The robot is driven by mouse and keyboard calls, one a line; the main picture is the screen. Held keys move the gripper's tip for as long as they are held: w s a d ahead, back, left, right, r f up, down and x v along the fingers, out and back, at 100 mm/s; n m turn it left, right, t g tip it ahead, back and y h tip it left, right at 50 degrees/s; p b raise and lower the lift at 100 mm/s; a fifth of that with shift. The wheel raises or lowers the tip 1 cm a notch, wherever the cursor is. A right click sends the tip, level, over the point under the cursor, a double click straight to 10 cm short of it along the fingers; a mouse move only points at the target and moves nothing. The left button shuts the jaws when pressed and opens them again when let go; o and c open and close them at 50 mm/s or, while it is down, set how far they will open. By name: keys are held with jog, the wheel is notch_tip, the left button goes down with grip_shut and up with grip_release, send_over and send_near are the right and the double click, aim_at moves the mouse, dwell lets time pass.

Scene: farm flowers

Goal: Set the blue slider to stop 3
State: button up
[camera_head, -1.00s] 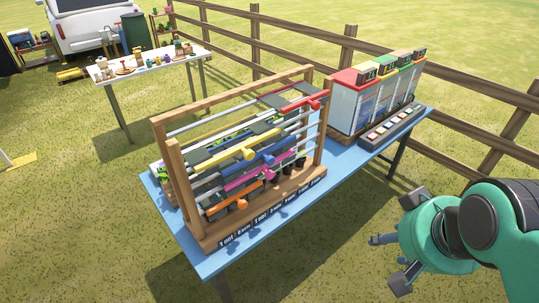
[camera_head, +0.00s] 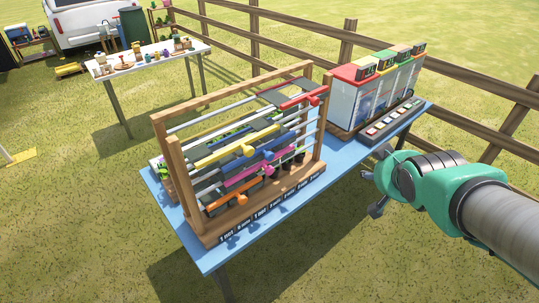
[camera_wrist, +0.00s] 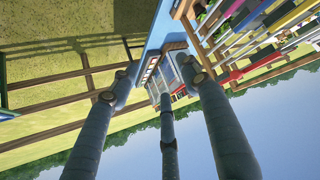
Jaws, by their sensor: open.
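The wooden slider rack (camera_head: 178,170) stands on the blue table and carries coloured sliders on metal rods. The blue slider (camera_head: 268,155) sits in the middle rows, between the yellow slider (camera_head: 222,152) and the pink slider (camera_head: 247,176). Its exact stop cannot be read. My gripper (camera_head: 376,182) is open and empty, right of the rack and apart from it, beside the table's right edge. In the wrist view its fingers (camera_wrist: 160,75) are spread, with part of the rack at the upper right.
The red slider (camera_head: 303,98) is at the upper right of the rack and the orange one (camera_head: 230,202) is low. Number labels (camera_head: 270,216) line its base. A white-fronted cabinet (camera_head: 352,100) and a button panel (camera_head: 390,122) share the table (camera_head: 215,258). A wooden fence (camera_head: 465,85) runs behind.

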jog(key=w+a+f+n+t+y, duration=0.1)
jog(key=w+a+f+n+t, duration=0.15)
jog(key=w, duration=0.55)
jog(key=n+y+p, duration=0.3)
jog(key=n+y, duration=0.2)
jog(key=y, duration=0.8)
send_near(271, 157)
jog(key=shift+s+d+f+t, duration=0.1)
jog(key=shift+s+d+t, duration=0.1)
jog(key=shift+s+d, duration=0.35)
jog(key=shift+s+d+f+t, duration=0.15)
jog(key=shift+s+d, duration=0.15)
jog(key=shift+s, duration=0.3)
jog(key=shift+r, duration=0.1)
jog(key=x, duration=0.6)
jog(key=b+x, duration=0.1)
jog(key=x, duration=0.6)
jog(key=shift+w+a+f+b, duration=0.15)
jog(key=shift+w+f+b, duration=0.05)
jog(key=shift+w+b, duration=0.1)
